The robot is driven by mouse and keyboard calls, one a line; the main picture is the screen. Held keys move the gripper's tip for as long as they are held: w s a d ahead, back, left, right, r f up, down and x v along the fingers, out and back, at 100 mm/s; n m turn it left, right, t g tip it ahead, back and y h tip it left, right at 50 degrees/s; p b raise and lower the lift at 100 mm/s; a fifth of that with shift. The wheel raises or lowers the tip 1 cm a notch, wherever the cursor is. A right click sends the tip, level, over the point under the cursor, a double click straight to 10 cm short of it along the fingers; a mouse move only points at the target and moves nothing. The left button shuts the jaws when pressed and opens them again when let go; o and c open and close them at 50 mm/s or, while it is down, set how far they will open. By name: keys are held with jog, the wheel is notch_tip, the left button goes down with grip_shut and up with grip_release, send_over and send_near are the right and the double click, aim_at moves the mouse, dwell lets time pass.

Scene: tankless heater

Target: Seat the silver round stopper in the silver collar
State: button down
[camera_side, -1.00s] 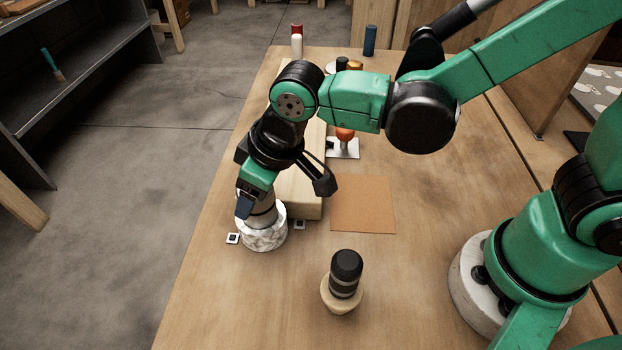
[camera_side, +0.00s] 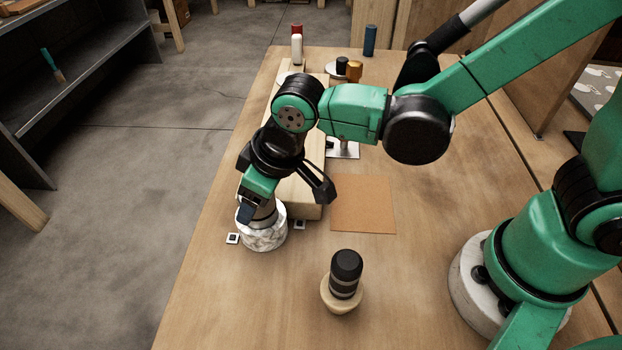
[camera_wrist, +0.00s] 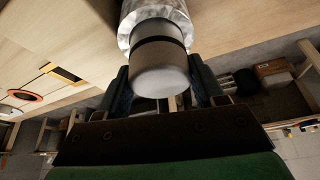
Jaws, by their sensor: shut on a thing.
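My gripper (camera_side: 258,211) points down at the white marbled round base (camera_side: 264,237) on the table's left side. It is shut on the silver round stopper (camera_wrist: 160,72), a smooth grey cylinder with a dark band, seen between the fingers in the wrist view. The stopper's far end meets a bright silver ring, apparently the collar (camera_wrist: 129,20), at the top of the wrist view. In the side view the gripper mostly hides the stopper and the collar's mouth. I cannot tell how deep the stopper sits.
A long pale wooden block (camera_side: 303,207) stands just behind and right of the base. A brown mat (camera_side: 362,204) lies right of it. A black-topped cylinder (camera_side: 346,270) stands in a wooden cup in front. Small marker tiles (camera_side: 232,239) flank the base.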

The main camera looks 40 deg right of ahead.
jog(key=shift+f, duration=0.8)
dwell(0.6)
jog(key=shift+c, duration=0.2)
grip_release()
jog(key=shift+v, duration=2.8)
jog(key=d+r+m+t+h, duration=0.1)
jog(key=d+r+m, duration=0.1)
jog(key=d, duration=0.6)
jog(key=s+d+r+m+t+h, duration=0.1)
jog(key=d+m, duration=0.3)
jog(key=d, duration=0.5)
jog(key=shift+s+d+r+t, duration=0.2)
jog(key=shift+d+r+t, duration=0.05)
jog(key=shift+r+t, duration=0.3)
